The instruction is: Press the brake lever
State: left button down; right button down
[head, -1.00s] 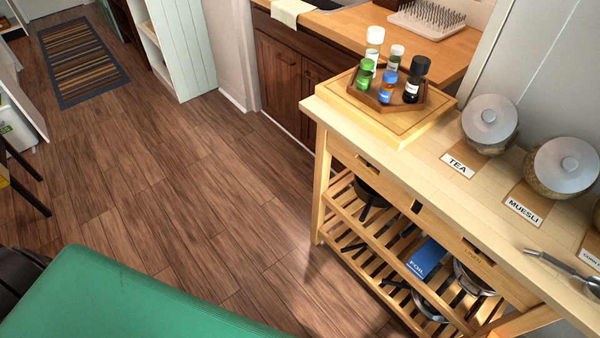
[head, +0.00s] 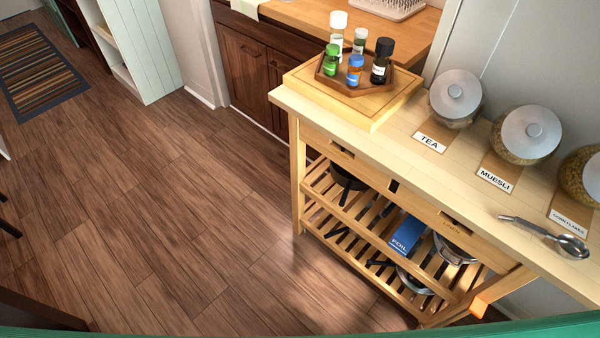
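A small orange piece (head: 490,294) shows at the right end of the wooden kitchen cart (head: 292,150), low in the head view, beside the end rail. I cannot tell for sure whether it is the brake lever. No other lever is clear on the cart. The lower ends of its right legs are out of view or hidden. Neither of my grippers is in view.
The cart top holds a board with a bottle tray (head: 368,84), several labelled jars (head: 455,98) and a metal scoop (head: 560,238). Pans and a blue foil box (head: 407,236) lie on its slatted shelves. Wooden floor (head: 170,220) left of the cart is clear; a striped rug (head: 40,75) lies beyond.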

aim_at(478, 306)
jog(key=k+j+z, duration=0.1)
jog(key=z, duration=1.85)
